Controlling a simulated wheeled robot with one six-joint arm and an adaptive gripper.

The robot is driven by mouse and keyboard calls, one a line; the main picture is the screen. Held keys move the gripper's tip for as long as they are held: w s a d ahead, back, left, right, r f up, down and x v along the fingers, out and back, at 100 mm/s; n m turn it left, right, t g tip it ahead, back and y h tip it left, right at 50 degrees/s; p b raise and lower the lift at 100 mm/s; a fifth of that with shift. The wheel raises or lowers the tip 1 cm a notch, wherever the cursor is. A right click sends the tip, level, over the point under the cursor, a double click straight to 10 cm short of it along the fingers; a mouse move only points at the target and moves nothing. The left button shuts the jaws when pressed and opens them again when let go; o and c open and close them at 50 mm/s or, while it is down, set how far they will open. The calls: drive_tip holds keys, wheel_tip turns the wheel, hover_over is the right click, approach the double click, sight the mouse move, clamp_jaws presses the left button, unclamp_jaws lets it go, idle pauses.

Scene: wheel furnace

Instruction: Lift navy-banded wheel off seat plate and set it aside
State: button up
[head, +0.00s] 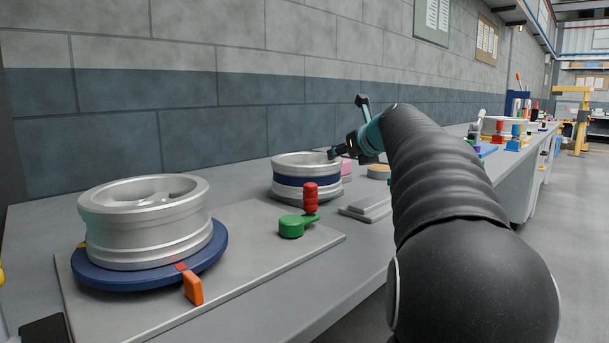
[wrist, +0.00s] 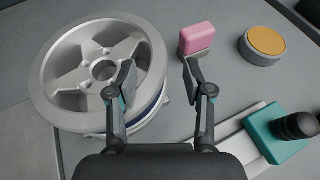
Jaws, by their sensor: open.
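The navy-banded wheel (head: 306,181) is silver with a dark blue band round its side. In the head view my gripper (head: 347,127) is at the wheel's right edge. I cannot tell whether it touches. What lies directly under the wheel is mostly hidden.
A plain silver wheel (head: 147,238) sits on a blue disc (head: 125,281) at the left. A green clamp with red handle (head: 310,198) and an orange tab (head: 193,288) are nearby. A pink block (wrist: 197,38) and an orange-topped disc (wrist: 264,43) stand right of the banded wheel.

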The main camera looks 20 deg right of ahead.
drive_tip(key=shift+x, duration=1.9)
drive_tip(key=shift+a, duration=0.1)
clamp_jaws()
drive_tip(key=shift+r, duration=0.15)
